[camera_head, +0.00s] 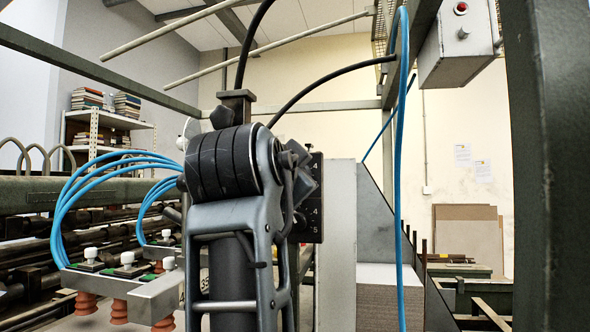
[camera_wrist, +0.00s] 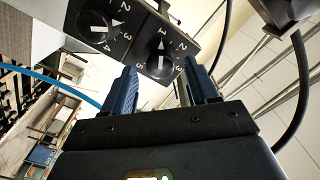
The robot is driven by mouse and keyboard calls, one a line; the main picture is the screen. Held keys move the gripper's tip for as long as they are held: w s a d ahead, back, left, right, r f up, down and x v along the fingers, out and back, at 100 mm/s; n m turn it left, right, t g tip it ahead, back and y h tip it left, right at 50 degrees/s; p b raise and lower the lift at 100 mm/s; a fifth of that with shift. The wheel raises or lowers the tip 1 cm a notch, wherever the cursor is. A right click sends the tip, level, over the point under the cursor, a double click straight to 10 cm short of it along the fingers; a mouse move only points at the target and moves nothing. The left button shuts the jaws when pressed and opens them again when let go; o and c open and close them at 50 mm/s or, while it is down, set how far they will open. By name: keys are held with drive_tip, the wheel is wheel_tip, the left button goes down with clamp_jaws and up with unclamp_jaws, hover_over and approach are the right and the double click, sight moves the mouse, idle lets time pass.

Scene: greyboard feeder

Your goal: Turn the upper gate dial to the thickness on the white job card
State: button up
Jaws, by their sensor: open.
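The black dial panel (camera_wrist: 130,38) shows in the wrist view with two round black dials and white numbers. The dial on the ceiling side, which looks like the upper gate dial (camera_wrist: 158,64), has a white line on its face; its exact reading is too small to tell. The other dial (camera_wrist: 92,24) is at the left. My gripper (camera_wrist: 160,72) is open, its blue fingers on either side of the upper dial; I cannot tell whether they touch it. In the head view my arm hides most of the panel (camera_head: 316,215). I cannot make out a job card.
A stack of grey board (camera_head: 376,300) stands right of the panel beside a grey upright plate (camera_head: 342,240). Blue hoses (camera_head: 402,130) hang near my arm. Suction cups (camera_head: 119,312) on a bar are at lower left. A green post (camera_head: 550,170) stands at right.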

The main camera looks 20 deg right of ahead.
drive_tip(key=shift+x, duration=0.9)
drive_tip(key=shift+c, duration=0.3)
drive_tip(key=c, duration=1)
drive_tip(key=shift+f, duration=0.1)
drive_tip(key=shift+m+b, duration=0.3)
drive_tip(key=shift+b, duration=0.2)
drive_tip(key=m+b, duration=1.2)
drive_tip(key=m, duration=0.5)
drive_tip(key=shift+b, duration=0.4)
